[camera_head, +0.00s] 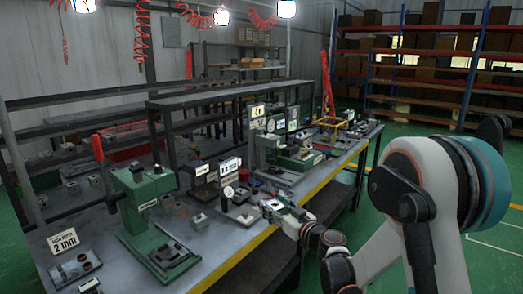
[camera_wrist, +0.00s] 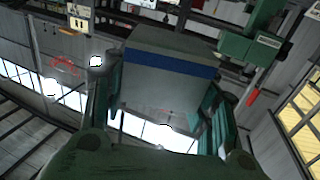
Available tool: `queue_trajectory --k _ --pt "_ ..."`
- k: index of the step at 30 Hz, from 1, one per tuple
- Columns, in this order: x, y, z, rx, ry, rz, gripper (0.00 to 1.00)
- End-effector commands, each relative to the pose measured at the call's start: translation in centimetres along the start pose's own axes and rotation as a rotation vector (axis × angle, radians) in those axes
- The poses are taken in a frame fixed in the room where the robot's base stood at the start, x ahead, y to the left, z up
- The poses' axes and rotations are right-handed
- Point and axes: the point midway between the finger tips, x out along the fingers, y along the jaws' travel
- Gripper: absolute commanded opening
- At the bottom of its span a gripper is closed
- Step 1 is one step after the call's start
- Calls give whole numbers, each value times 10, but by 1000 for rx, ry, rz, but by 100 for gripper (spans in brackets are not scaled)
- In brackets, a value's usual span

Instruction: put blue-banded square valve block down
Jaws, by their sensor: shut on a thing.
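The blue-banded square valve block (camera_wrist: 165,92) fills the middle of the wrist view, a grey block with a dark blue band near its upper edge. My gripper (camera_wrist: 167,78) is shut on it, with a green finger against each side. In the head view my gripper (camera_head: 285,210) is over the front edge of the workbench (camera_head: 232,243), at the bench's middle. The block is too small there to make out clearly. I cannot tell from these views how high the block is above the bench.
A green press (camera_head: 152,205) stands on the near left of the bench, by a "2 mm" sign (camera_head: 63,241). A dial gauge stand (camera_head: 229,193) and small blocks are left of my gripper. Another green machine (camera_head: 298,155) stands behind it. The yellow-edged front strip is mostly clear.

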Motion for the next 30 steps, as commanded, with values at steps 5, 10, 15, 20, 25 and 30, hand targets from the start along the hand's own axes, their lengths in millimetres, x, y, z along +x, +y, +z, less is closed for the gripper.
queue_trajectory --k 5,10,15,20,25,30 --pt "-40 28 -8 0 0 182 14" --pt "-78 56 -16 0 0 359 14" --pt "-104 76 -20 0 0 482 14" --pt "-120 88 -23 1 -1 559 14" --pt "-134 98 -26 0 0 624 14" --pt "-132 98 -26 -1 0 618 14"
